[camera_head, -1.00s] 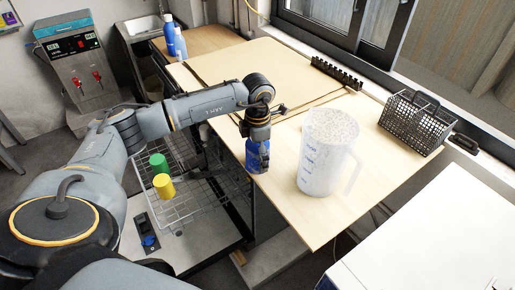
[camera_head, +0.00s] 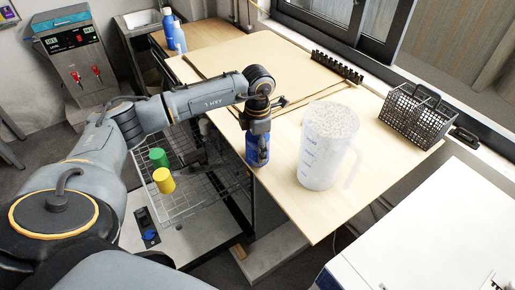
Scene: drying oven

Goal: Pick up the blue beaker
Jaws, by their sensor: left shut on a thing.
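The blue beaker (camera_head: 258,154) stands upright at the left edge of the wooden table, left of a large clear pitcher. My left gripper (camera_head: 258,132) reaches down over it from above and is shut on it. The fingers hide the upper part of the beaker. I cannot tell whether its base touches the table. My right gripper is not in view.
The large pitcher (camera_head: 325,150) filled with white grains stands close right of the beaker. A wire rack (camera_head: 205,190) with a green cup (camera_head: 158,158) and a yellow cup (camera_head: 164,181) is below left. A black basket (camera_head: 414,118) and a black rack (camera_head: 337,67) sit near the window.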

